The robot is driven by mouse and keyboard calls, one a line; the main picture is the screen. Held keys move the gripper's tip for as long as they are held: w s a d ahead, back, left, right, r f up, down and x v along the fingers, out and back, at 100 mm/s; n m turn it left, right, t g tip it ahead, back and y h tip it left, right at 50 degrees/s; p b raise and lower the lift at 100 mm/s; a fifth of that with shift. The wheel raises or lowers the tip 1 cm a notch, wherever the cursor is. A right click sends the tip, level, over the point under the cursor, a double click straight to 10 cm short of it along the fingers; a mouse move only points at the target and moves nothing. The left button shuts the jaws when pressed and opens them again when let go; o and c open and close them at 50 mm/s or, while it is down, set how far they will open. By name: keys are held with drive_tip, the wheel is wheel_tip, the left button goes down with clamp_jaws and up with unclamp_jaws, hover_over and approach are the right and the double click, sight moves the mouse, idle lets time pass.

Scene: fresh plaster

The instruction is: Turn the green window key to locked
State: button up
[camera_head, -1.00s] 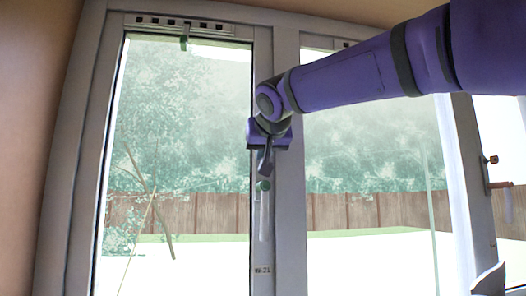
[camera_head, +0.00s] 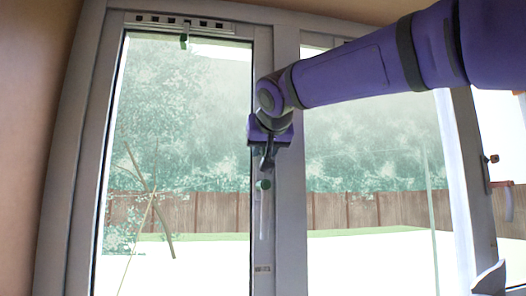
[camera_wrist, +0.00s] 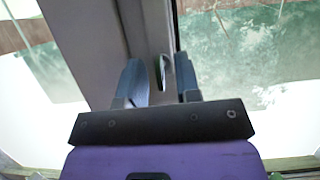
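The green window key (camera_head: 264,184) is a small round green piece at the top of the pale upright window handle (camera_head: 264,215), on the frame post between the panes. My gripper (camera_head: 267,164) is just above the key in the head view, and its fingers look small and dark there. In the wrist view, my gripper (camera_wrist: 160,80) is open, with its two grey-blue fingers apart. A green piece (camera_wrist: 157,72), likely the key, shows in the gap between them. I cannot tell whether either finger touches it. The key's turn angle is too small to read.
The window frame post (camera_head: 290,220) stands right behind the gripper, with glass on both sides. A vent strip (camera_head: 185,25) with a small green tab (camera_head: 183,41) runs along the top. Another handle (camera_head: 500,185) is on the frame at the far right.

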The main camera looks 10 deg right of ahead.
drive_tip(key=v, duration=1)
drive_tip(key=shift+f, duration=0.15)
